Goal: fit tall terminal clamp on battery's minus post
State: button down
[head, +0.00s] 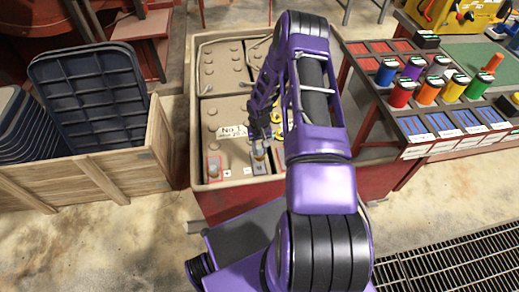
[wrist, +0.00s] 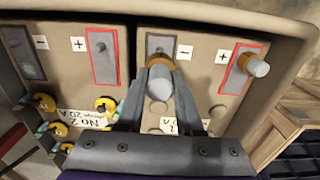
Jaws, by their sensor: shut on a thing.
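My gripper (wrist: 158,105) is shut on a terminal clamp, a grey cylinder with a brass-coloured collar (wrist: 160,82). In the wrist view the clamp lies over the lower part of the minus terminal plate (wrist: 160,46), beside the "-" label (wrist: 185,51). Whether it touches the post is hidden. Another grey clamp with a brass collar (wrist: 252,65) sits on the red-outlined plus terminal of the same battery (wrist: 210,42). In the head view my gripper (head: 260,143) is over the near battery (head: 238,160), partly covered by my arm.
A neighbouring battery (wrist: 68,60), marked No 2, has bare terminal plates in the wrist view. Yellow ring-shaped parts (wrist: 105,104) lie between label and edge. A wooden crate (head: 100,170) stands left; a rack of coloured spools (head: 403,92) stands right.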

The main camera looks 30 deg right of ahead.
jog(key=shift+f+b, duration=3.5)
jog(key=shift+f, duration=0.3)
jog(key=shift+c, duration=2.4)
grip_release()
notch_tip(320, 180, up, 17)
jog(key=p, duration=0.2)
jog(key=shift+r+p, duration=0.2)
jog(key=shift+p, duration=0.2)
